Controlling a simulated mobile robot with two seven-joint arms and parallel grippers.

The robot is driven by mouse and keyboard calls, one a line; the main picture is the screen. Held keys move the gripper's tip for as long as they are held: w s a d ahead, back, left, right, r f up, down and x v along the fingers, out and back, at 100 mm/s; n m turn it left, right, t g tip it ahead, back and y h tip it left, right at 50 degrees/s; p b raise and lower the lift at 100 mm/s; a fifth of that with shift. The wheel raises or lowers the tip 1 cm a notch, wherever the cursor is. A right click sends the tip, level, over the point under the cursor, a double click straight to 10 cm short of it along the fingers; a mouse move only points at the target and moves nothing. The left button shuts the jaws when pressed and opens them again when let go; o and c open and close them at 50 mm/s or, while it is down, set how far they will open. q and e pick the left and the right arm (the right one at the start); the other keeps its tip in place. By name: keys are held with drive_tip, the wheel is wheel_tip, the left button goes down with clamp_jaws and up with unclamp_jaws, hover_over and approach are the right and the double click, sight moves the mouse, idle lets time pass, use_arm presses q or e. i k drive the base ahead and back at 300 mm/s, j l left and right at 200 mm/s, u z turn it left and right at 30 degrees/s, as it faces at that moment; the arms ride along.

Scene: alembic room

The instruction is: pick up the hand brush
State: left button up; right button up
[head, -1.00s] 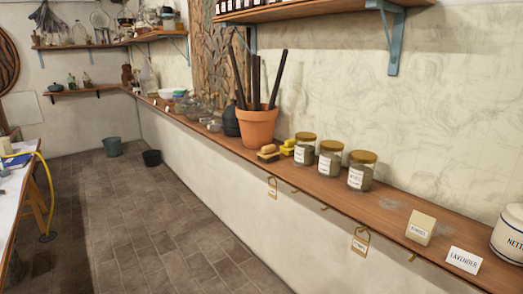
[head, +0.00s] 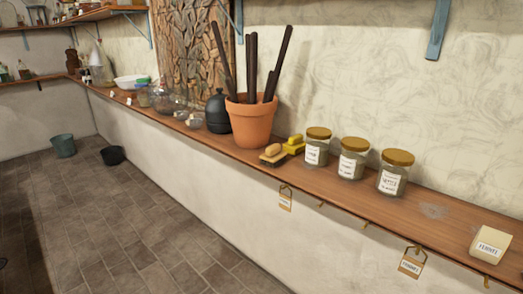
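A small brush with a tan wooden top and a dark base (head: 272,154) lies on the long wooden shelf (head: 300,173), near its front edge and just right of the terracotta pot. A yellow block-like item (head: 294,144) sits right behind it, close to or touching it; it may be a second brush or a sponge. The frames do not settle which one is the hand brush. Neither of my grippers is in view.
The terracotta pot (head: 250,121) holds several dark sticks. Jars with gold lids (head: 352,158) stand to the right. A black round bottle (head: 217,112) is left of the pot. Tags (head: 285,200) hang below the shelf edge. Two buckets (head: 63,146) (head: 112,155) stand on otherwise open floor.

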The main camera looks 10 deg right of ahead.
sight(273, 156)
drive_tip(key=i+j+z, duration=0.1)
drive_tip(key=i+j, duration=0.65)
drive_tip(key=k+j, duration=0.05)
